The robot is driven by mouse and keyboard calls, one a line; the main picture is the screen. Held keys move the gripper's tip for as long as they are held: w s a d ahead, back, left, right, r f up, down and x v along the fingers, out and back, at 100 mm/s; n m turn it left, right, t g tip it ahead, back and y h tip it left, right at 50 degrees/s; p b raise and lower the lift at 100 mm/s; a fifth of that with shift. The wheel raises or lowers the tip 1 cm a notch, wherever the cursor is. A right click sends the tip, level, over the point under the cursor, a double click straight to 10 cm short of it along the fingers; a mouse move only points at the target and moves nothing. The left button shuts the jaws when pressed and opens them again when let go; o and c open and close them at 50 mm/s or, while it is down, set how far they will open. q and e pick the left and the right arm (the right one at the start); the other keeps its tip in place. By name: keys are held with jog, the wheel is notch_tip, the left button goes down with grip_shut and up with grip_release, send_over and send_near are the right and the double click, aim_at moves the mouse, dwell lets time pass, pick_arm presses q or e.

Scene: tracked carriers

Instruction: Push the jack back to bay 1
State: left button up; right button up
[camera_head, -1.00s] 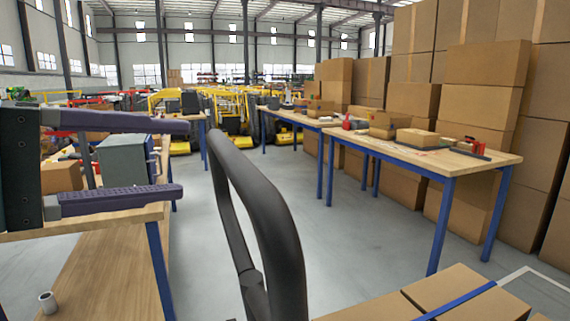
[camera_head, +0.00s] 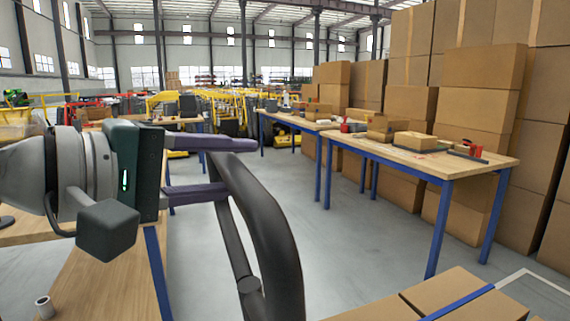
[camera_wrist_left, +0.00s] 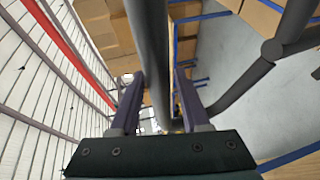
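The jack's dark handle loop (camera_head: 268,225) rises at the bottom centre of the head view. Its lower parts and the jack's body are hidden or out of frame. My left gripper (camera_head: 238,166) is at the top of the loop, its two purple-grey fingers apart, one above the other. In the left wrist view the handle bar (camera_wrist_left: 150,45) runs between the open fingers (camera_wrist_left: 158,80); I cannot tell whether either touches it. My right gripper is not in view. I see no bay number.
A workbench with blue legs (camera_head: 440,168) stands at the right, before tall stacked cartons (camera_head: 480,88). A wooden bench (camera_head: 105,285) with a small cup (camera_head: 44,306) is at the left. Grey floor (camera_head: 345,230) is clear between. A white floor line (camera_head: 535,272) shows at lower right.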

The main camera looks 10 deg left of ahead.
pick_arm(q)
grip_shut()
dwell(1.1)
